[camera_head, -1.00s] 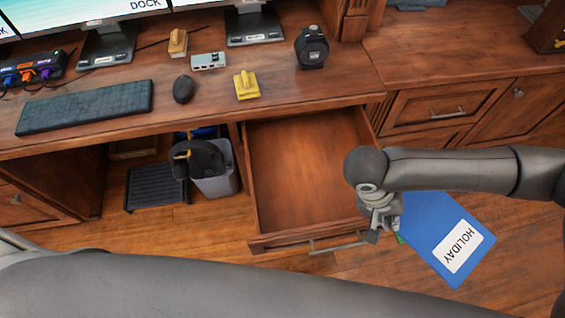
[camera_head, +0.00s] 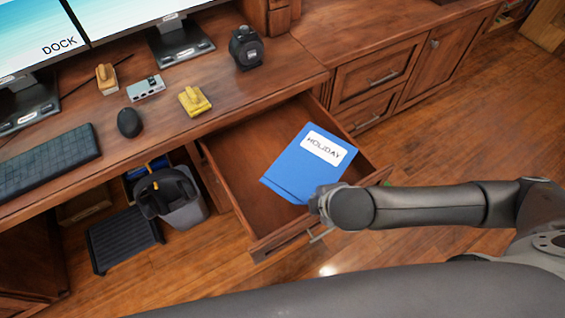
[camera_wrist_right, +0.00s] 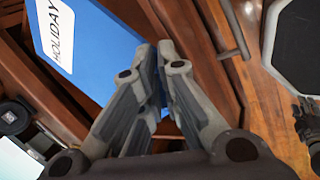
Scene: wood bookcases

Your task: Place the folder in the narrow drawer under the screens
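The blue folder (camera_head: 300,168) with a white HOLIDAY label lies over the open drawer (camera_head: 236,150) under the desk, within its outline in the head view. I cannot tell whether it touches the drawer bottom. My right gripper (camera_head: 318,203) is at the folder's near edge, by the drawer front. In the right wrist view the fingers of my right gripper (camera_wrist_right: 160,62) are closed together on the edge of the folder (camera_wrist_right: 98,48).
Above the drawer, the desk holds a yellow block (camera_head: 195,100), a black mouse (camera_head: 129,122), a keyboard (camera_head: 45,163) and a round black object (camera_head: 246,47). A grey bin (camera_head: 180,205) stands left of the drawer. Closed cabinets (camera_head: 375,75) are at the right.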

